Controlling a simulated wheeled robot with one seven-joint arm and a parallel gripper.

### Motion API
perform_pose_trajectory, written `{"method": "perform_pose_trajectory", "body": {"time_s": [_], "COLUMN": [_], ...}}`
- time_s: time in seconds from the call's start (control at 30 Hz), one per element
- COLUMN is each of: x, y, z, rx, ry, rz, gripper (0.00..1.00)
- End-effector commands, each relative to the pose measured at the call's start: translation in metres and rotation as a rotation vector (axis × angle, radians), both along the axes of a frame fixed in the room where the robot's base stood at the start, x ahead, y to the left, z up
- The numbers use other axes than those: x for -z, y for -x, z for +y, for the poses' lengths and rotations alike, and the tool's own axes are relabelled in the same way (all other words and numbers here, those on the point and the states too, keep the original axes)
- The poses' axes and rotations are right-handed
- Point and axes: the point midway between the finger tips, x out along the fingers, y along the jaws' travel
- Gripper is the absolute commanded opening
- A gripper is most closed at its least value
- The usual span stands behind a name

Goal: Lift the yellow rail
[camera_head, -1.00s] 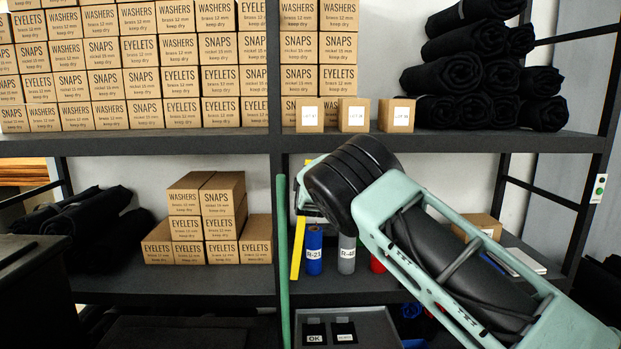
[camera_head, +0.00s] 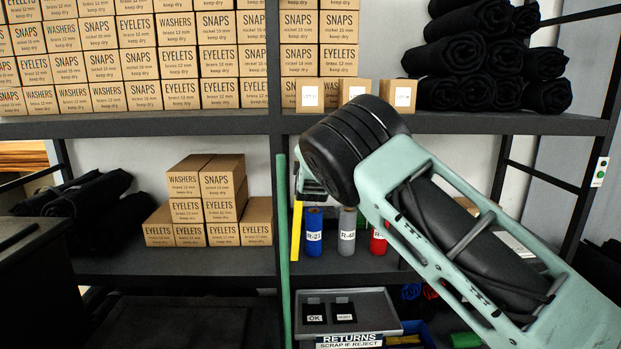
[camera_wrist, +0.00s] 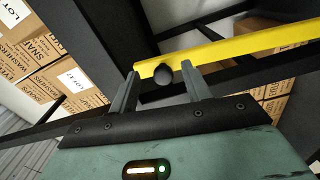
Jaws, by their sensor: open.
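The yellow rail (camera_head: 296,231) shows in the head view as a narrow upright strip beside a green post, partly hidden behind my wrist. In the wrist view the yellow rail (camera_wrist: 245,46) runs from the centre to the upper right, just beyond my fingers. A dark round knob (camera_wrist: 163,74) sits at its left end. My gripper (camera_wrist: 160,80) is open, with the knob between its two fingertips in the picture. I cannot tell whether the fingers touch the rail or the knob. My arm hides the fingers in the head view.
A green post (camera_head: 284,250) stands just left of the rail. Labelled rolls, including a blue roll (camera_head: 314,232), stand to its right. A grey returns tray (camera_head: 375,302) is below. Stacked boxes (camera_head: 207,205) are on the lower shelf, and an upper shelf edge (camera_head: 140,128) crosses above.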

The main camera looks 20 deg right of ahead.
Motion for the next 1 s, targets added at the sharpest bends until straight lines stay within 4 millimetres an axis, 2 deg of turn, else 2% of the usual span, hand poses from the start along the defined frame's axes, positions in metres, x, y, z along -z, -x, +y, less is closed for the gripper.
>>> {"method": "perform_pose_trajectory", "body": {"time_s": [0.4, 0.6, 0.8, 1.0], "x": [0.003, 0.001, 0.0, 0.0], "y": [0.087, 0.12, 0.136, 0.137], "z": [0.026, 0.036, 0.039, 0.039], "rx": [-0.002, -0.002, 0.0, 0.001], "ry": [-0.002, 0.0, 0.0, 0.0], "rz": [0.0, 0.001, 0.0, -0.001], "gripper": [0.48, 0.48, 0.48, 0.48]}}
